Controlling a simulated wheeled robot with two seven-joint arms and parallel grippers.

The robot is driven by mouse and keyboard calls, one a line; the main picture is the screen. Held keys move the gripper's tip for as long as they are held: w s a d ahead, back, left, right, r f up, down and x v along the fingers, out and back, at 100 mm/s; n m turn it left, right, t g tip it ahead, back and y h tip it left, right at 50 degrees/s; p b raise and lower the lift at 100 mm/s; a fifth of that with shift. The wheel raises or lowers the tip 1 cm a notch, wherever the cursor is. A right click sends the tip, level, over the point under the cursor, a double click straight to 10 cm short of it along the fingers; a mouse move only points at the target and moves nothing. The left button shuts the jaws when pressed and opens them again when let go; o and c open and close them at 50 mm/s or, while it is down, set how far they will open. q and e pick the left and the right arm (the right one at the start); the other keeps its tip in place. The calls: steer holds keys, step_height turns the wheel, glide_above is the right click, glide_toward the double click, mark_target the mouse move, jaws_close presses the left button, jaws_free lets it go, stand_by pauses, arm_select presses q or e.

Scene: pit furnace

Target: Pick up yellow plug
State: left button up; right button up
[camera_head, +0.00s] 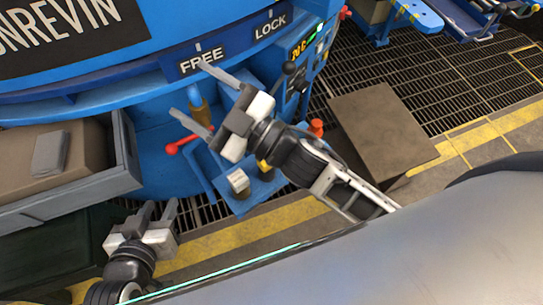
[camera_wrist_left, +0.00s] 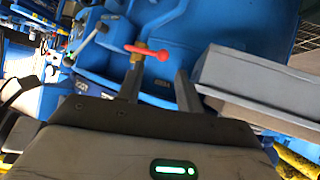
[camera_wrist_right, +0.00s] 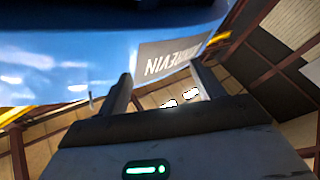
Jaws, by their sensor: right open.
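A small yellow piece (camera_head: 264,166), possibly the yellow plug, shows on a blue holder (camera_head: 240,206) below the furnace panel, beside a pale-topped cylinder (camera_head: 238,181). My right gripper and arm partly cover it. My right gripper (camera_head: 188,90) is open and empty, above and left of that piece, in front of the blue furnace. Its separated fingers also show in the right wrist view (camera_wrist_right: 163,84). My left gripper (camera_head: 160,205) is open and empty, lower left, near the grey tray. Its fingers show apart in the left wrist view (camera_wrist_left: 159,74).
A red-handled lever (camera_head: 185,144) and a brass fitting (camera_head: 199,110) are close to my right gripper; the red handle also shows in the left wrist view (camera_wrist_left: 147,51). A grey tray (camera_head: 75,196) stands at left. A brown box (camera_head: 380,135) stands on the grated floor at right.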

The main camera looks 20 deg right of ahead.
steer(key=s+a+r+n+g+y, duration=0.25)
steer(key=a+n+g+y, duration=0.35)
steer(key=n+g, duration=0.3)
steer(key=s+a+f+n+g+b, duration=0.2)
steer(key=s+a+f+n+g, duration=0.15)
steer(key=n+g, duration=0.4)
steer(key=n+h+b, duration=0.3)
steer(key=n+h, duration=0.6)
steer(key=h, duration=1.1)
glide_above(267, 165)
steer(key=w, duration=0.2)
step_height(267, 165, down, 18)
steer(key=shift+t, duration=0.25)
steer(key=f, duration=0.4)
steer(key=f+b, duration=0.1)
steer(key=f, duration=0.4)
steer(key=shift+s+d, duration=0.1)
steer(key=shift+d, duration=0.1)
step_height(267, 165, down, 6)
steer(key=shift+r+b, duration=0.25)
steer(key=shift+b, duration=0.55)
arm_select(q)
steer(key=shift+h, duration=0.4)
steer(key=f, duration=0.2)
steer(key=d+f, duration=0.1)
steer(key=f, duration=0.2)
steer(key=shift+f, duration=0.15)
arm_select(e)
steer(key=shift+f, duration=0.25)
